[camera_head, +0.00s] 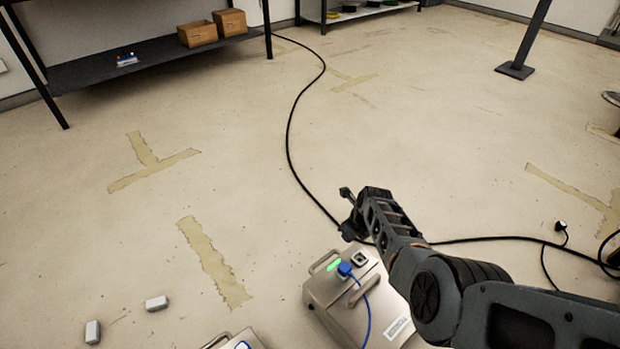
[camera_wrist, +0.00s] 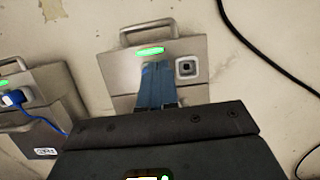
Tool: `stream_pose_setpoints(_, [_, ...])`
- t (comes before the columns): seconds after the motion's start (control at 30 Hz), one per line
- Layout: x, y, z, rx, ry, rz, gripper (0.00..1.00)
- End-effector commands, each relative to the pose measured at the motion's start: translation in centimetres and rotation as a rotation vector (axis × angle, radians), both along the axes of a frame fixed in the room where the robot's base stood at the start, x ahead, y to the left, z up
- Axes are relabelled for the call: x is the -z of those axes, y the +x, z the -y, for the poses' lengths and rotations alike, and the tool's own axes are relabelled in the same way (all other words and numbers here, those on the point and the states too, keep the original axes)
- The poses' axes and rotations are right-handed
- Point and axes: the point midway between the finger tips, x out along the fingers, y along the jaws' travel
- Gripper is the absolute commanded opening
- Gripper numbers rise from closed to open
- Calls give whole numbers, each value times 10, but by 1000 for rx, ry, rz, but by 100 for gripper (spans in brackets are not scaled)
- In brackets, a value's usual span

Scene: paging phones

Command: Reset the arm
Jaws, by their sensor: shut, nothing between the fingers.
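My arm reaches in from the lower right of the head view. My gripper (camera_head: 347,192) is at its far end, in front of bare floor and just above the grey box (camera_head: 338,299) in the picture. The box has a lit green strip, a dark socket (camera_head: 359,258) and a blue plug (camera_head: 345,268) with a blue cable. In the wrist view, the box (camera_wrist: 121,73) is ahead, with its green strip and socket. Narrow blue shapes overlap its front above my dark gripper body; fingers and plug are hard to tell apart there. My gripper is shut and empty.
A second box (camera_wrist: 52,90) with a blue plug is at the wrist view's left. Black cable (camera_head: 290,130) crosses the floor. A dark shelf (camera_head: 150,62) and post (camera_head: 530,35) stand farther back. The middle floor is mostly clear.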

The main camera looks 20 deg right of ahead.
Motion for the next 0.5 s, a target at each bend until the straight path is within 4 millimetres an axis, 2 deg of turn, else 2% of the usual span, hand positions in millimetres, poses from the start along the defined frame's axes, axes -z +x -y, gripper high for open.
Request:
stream_pose_setpoints(0.17, [3,-4,2,-8,-9,2,0])
stream_pose_setpoints(0.27, [15,-18,10,-51,-53,16,0])
stream_pose_setpoints(0.37, [32,-45,26,-141,-142,47,0])
stream_pose_setpoints(0.5, [51,-93,48,-327,-310,98,0])
